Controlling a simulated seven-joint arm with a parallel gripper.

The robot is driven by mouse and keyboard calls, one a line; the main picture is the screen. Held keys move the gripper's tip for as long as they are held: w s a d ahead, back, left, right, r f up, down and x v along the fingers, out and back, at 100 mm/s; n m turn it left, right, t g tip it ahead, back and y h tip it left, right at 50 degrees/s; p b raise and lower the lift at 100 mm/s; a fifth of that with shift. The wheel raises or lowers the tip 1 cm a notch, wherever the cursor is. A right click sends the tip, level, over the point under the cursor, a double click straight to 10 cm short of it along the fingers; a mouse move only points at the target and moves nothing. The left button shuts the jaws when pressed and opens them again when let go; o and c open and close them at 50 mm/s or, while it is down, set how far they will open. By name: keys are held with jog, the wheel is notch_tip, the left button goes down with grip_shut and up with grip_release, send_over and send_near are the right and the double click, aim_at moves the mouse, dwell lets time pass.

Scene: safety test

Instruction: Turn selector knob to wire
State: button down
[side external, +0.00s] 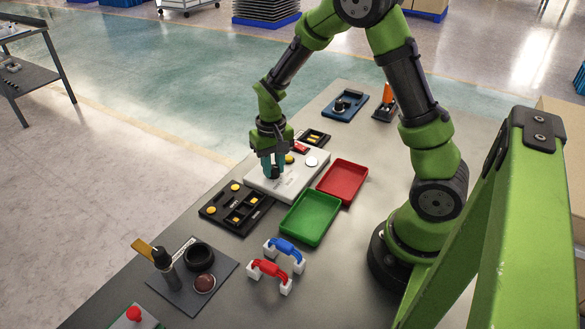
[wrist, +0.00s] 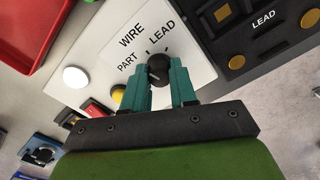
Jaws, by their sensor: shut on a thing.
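The selector knob (wrist: 158,68) is a round black knob on a white panel (side external: 297,179). In the wrist view the labels PART, WIRE and LEAD (wrist: 162,36) are set around it, with WIRE between the other two. My gripper (side external: 273,172) reaches down over the panel from above. In the wrist view its two teal fingers (wrist: 159,76) stand on either side of the knob and are shut on it. The pointer is too small to tell which label it faces. In the side view the fingers partly hide the knob.
On the white panel are a white button (wrist: 75,77), a yellow button (wrist: 118,94) and a red switch (wrist: 93,111). A black panel (side external: 222,214) lies beside it. A green tray (side external: 310,218) and a red tray (side external: 343,182) stand close on the other side.

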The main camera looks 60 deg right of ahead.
aim_at(273, 167)
jog(key=shift+m, duration=1.4)
jog(key=c, duration=0.9)
grip_release()
notch_tip(273, 167, up, 17)
